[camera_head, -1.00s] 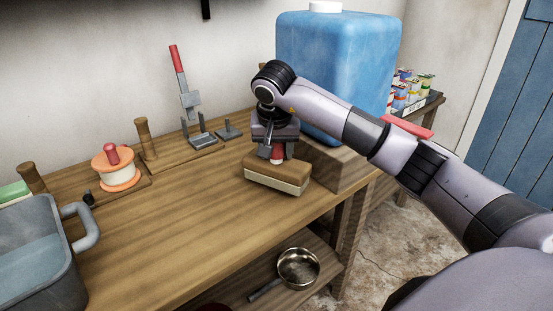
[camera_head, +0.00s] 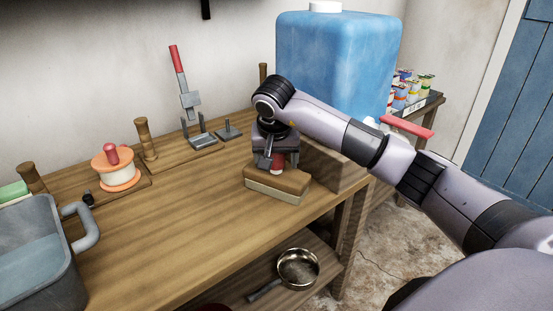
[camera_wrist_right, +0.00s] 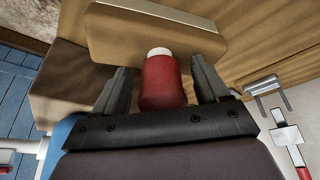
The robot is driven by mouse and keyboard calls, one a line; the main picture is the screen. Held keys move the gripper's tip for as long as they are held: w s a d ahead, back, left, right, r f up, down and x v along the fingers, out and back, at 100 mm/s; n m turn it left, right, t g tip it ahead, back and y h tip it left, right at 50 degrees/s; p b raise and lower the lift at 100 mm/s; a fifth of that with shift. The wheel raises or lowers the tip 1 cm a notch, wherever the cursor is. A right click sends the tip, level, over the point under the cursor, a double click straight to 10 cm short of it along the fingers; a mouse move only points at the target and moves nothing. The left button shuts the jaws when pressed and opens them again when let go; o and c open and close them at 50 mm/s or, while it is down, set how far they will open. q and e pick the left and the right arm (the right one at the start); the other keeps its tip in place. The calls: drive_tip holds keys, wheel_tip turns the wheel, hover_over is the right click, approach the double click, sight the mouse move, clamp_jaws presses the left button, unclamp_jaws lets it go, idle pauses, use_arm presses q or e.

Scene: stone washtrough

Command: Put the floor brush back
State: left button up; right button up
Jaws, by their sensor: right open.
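The floor brush (camera_head: 277,185) has a brown block, a pale lower layer and a short red upright handle. It stands on the wooden bench near its right front edge. My right gripper (camera_head: 274,162) is directly above the block, pointing down. In the right wrist view, the red handle (camera_wrist_right: 162,82) with its white collar stands between the two fingers (camera_wrist_right: 162,88). The fingers are open, with a gap showing on each side of the handle. My left gripper is in neither view.
A large blue container (camera_head: 335,65) stands on a wooden block (camera_head: 335,167) close to my right arm. A grey basin (camera_head: 40,250), an orange-and-white spool (camera_head: 116,170) and a red-handled grey tool (camera_head: 184,85) stand left and back. The bench's middle is clear.

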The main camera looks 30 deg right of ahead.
drive_tip(key=v, duration=1.2)
drive_tip(key=shift+p, duration=0.35)
drive_tip(key=shift+s, duration=0.15)
